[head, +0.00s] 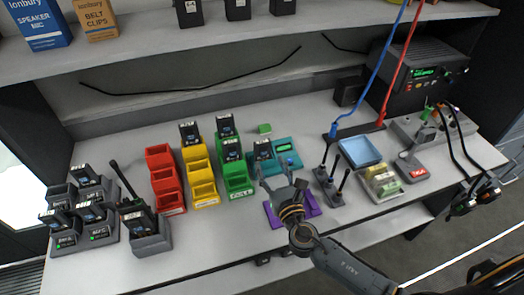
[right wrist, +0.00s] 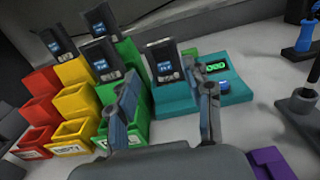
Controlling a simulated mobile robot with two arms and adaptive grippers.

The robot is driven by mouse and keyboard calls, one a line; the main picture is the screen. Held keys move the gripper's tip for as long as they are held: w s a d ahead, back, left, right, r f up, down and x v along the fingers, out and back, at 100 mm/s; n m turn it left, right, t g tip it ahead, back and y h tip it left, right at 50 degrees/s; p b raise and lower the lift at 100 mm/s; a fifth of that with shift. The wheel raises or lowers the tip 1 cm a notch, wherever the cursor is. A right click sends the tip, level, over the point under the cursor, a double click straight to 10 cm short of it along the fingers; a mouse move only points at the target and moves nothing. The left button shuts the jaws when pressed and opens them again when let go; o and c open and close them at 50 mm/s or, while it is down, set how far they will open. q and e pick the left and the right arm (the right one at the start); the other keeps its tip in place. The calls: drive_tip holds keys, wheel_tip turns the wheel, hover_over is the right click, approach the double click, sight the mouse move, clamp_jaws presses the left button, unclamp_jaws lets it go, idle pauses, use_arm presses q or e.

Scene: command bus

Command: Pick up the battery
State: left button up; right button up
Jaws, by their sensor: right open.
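Several black batteries with small blue displays stand in view. One battery (head: 263,149) is upright in a teal holder (head: 289,159) with a green display; it also shows in the right wrist view (right wrist: 163,62). Others stand in the yellow bin column (head: 189,132) and the green bins, at the back (head: 225,125) and in the middle (head: 231,150). My right gripper (head: 275,176) is open and empty, in front of the teal holder. In the right wrist view its fingers (right wrist: 165,98) spread on either side of the teal holder's battery, apart from it. My left gripper is not in view.
Red bins (head: 164,180) stand left of the yellow ones. A purple piece (head: 309,204) lies under my right gripper. Right are upright black antennas (head: 328,166), a blue tray (head: 359,151) and a radio unit (head: 420,78). A shelf hangs above.

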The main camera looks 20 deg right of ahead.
sight(264, 150)
drive_tip(key=w, duration=0.4)
drive_tip(key=shift+w+f+p, duration=0.1)
drive_tip(key=shift+w+p, duration=0.1)
drive_tip(key=shift+p, duration=0.15)
drive_tip(key=shift+w+f, duration=0.15)
drive_tip(key=shift+w, duration=0.25)
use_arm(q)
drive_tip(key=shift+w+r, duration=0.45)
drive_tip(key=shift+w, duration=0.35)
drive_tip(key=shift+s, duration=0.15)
use_arm(e)
drive_tip(key=shift+s, duration=0.1)
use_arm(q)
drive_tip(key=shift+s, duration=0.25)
use_arm(e)
clamp_jaws()
